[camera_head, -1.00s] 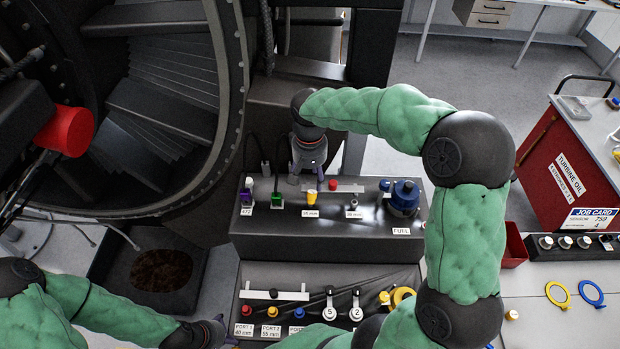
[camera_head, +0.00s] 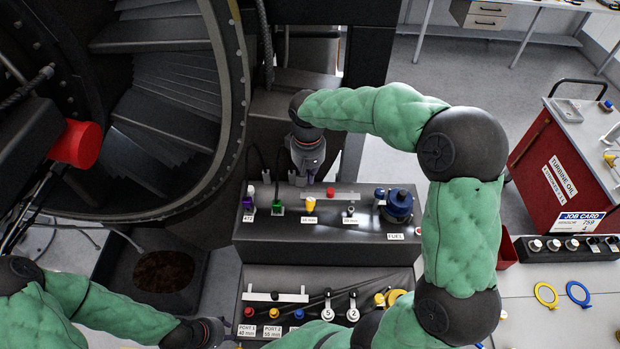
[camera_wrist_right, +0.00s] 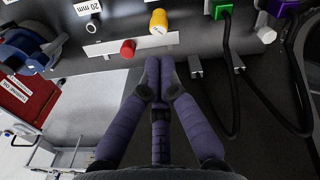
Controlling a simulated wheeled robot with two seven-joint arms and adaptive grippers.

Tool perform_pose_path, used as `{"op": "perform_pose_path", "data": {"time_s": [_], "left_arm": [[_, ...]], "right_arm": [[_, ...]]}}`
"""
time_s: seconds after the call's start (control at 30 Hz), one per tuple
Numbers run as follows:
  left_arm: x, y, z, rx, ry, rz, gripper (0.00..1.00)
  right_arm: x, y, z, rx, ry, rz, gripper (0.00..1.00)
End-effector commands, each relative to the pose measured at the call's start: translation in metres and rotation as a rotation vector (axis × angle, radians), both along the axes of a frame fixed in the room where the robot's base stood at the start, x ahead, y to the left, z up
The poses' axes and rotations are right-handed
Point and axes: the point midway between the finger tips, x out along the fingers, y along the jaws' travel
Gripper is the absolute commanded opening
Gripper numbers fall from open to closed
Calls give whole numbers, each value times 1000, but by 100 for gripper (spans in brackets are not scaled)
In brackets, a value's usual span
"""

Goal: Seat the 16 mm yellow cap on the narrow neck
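The yellow cap (camera_head: 311,204) stands upright at the 16 mm label on the upper black bench; in the right wrist view (camera_wrist_right: 158,20) it sits just beyond my fingertips. What is under it is hidden. A bare grey neck (camera_head: 351,210) at the 20 mm label is to its right; it also shows in the right wrist view (camera_wrist_right: 92,25). My right gripper (camera_wrist_right: 160,65) has its fingers together, with nothing visible between them, behind and apart from the yellow cap. My left gripper (camera_head: 219,328) is low at the left of the lower bench; its fingers are unclear.
A red cap (camera_head: 330,192) lies by a pale strip behind the necks. A blue fuel cap (camera_head: 399,206) is at the right, and green (camera_head: 277,207) and purple (camera_head: 249,195) connectors with cables at the left. The lower bench (camera_head: 330,278) holds several coloured caps.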

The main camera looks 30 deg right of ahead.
Motion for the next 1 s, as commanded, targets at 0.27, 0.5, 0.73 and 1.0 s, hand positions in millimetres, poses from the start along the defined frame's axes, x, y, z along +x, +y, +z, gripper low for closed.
{"op": "perform_pose_path", "data": {"time_s": [0.27,0.5,0.73,1.0], "left_arm": [[0,0,12,0,-1,0,40],[0,0,21,0,-1,0,40],[0,0,28,0,-1,0,40],[0,0,30,0,-1,0,40]], "right_arm": [[0,-1,-12,1,7,430,0],[0,-1,-24,5,11,819,0],[-1,-1,-34,8,12,1134,0],[-2,-1,-40,9,11,1299,0]]}}
